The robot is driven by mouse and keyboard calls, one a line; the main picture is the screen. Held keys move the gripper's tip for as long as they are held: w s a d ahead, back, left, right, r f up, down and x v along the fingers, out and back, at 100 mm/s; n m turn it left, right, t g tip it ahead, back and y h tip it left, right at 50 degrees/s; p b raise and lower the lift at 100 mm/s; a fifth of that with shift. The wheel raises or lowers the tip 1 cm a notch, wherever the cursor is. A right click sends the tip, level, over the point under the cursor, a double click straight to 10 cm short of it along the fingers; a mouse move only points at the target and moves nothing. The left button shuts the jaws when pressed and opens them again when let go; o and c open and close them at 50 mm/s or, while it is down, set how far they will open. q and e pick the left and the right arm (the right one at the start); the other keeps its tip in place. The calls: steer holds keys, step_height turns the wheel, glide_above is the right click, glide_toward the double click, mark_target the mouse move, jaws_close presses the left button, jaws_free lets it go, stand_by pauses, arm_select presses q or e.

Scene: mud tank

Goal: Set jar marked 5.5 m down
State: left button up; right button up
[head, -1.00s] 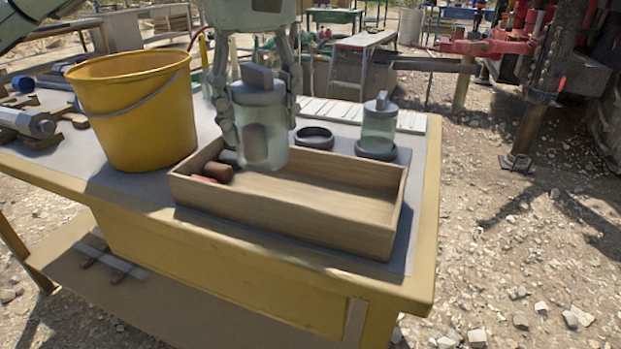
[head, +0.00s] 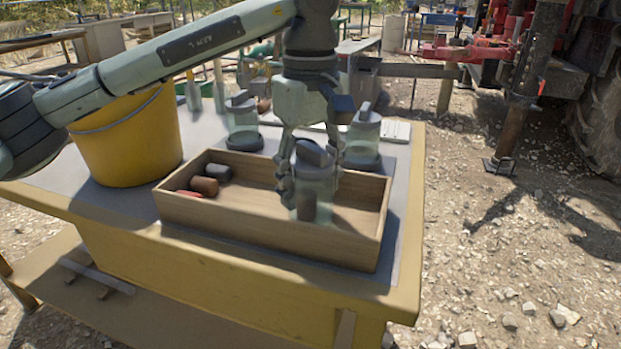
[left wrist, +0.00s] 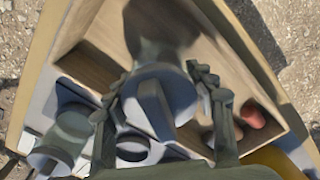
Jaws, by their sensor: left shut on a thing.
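My left gripper (head: 311,180) points down and is shut on a clear jar (head: 311,205) with a grey lid and something brown inside. The jar is upright, over the right part of the wooden tray (head: 265,232). I cannot tell whether its base touches the tray floor. In the left wrist view, the held jar's lid (left wrist: 154,108) sits between the fingers with the tray beneath. Two similar jars stand behind the tray, one left (head: 243,123) and one right (head: 361,138) of the gripper. No marking is readable on any jar. My right gripper is not in view.
A brown cylinder (head: 204,186), a grey block (head: 218,170) and a red piece lie in the tray's left end. A yellow bucket (head: 130,140) stands left of it. The table's yellow edge (head: 404,285) is close on the right.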

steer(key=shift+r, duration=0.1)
arm_select(q)
steer(key=o, duration=1.1)
steer(key=shift+f, duration=0.1)
steer(key=shift+o, duration=1.7)
steer(key=shift+r, duration=0.2)
step_height(320, 180, up, 11)
steer(key=shift+r, duration=0.5)
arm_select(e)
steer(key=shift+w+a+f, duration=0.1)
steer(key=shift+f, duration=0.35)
